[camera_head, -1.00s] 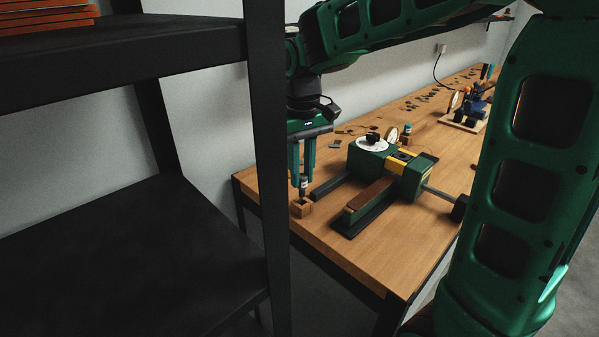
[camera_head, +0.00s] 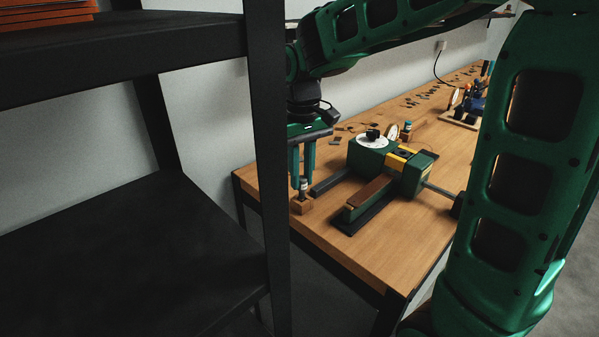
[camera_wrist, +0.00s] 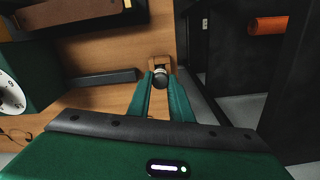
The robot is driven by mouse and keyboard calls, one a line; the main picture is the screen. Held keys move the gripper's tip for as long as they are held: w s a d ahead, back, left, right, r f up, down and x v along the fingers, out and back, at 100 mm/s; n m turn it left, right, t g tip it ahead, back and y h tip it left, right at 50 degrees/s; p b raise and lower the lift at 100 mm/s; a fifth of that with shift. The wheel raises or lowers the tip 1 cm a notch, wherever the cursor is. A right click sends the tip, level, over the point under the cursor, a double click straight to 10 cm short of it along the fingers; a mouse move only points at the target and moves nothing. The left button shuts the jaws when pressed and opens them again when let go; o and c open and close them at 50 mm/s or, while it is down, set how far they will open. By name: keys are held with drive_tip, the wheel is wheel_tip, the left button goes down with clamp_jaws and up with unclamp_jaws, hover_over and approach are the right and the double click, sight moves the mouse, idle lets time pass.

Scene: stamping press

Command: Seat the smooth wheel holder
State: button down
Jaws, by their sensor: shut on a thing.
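The wheel holder (camera_head: 303,186) is a small dark, pale-banded upright cylinder held between the fingertips of my gripper (camera_head: 300,180). The gripper is shut on it and points down at the bench's near left corner. The holder's lower end is at the top of a small wooden block (camera_head: 302,206). I cannot tell how deep it sits in the block. In the wrist view the dark round end of the holder (camera_wrist: 160,80) shows between the fingertips, against the wooden block (camera_wrist: 159,61). The fingers hide part of the holder.
A green stamping press (camera_head: 369,157) with a white dial stands just right of the gripper, its dark rail (camera_head: 330,182) close by. A black shelf post (camera_head: 268,150) stands at the left. Another small block with a teal-topped piece (camera_head: 407,129) stands behind the press. The bench front is clear.

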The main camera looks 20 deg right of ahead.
sight(302, 177)
drive_tip(key=shift+f, duration=1.1)
drive_tip(key=c, duration=1.5)
unclamp_jaws()
wheel_tip(302, 177, up, 11)
drive_tip(key=shift+w+f, duration=0.1)
drive_tip(key=shift+f, duration=0.05)
drive_tip(key=s+d+f+m, duration=0.2)
drive_tip(key=s+d, duration=0.3)
drive_tip(key=s, duration=0.3)
drive_tip(key=s+d+f+m, duration=0.3)
drive_tip(key=s+d+f, duration=0.2)
drive_tip(key=s, duration=0.4)
drive_tip(key=s+d+f+m, duration=0.2)
drive_tip(key=s+d+f, duration=0.2)
drive_tip(key=s+d, duration=0.3)
drive_tip(key=shift+s+d+f+m, duration=0.1)
drive_tip(key=shift+s+m, duration=0.1)
drive_tip(key=shift+s, duration=0.25)
drive_tip(key=shift+s+d+f+m, duration=0.1)
drive_tip(key=shift+s+m, duration=0.1)
drive_tip(key=shift+s, duration=0.25)
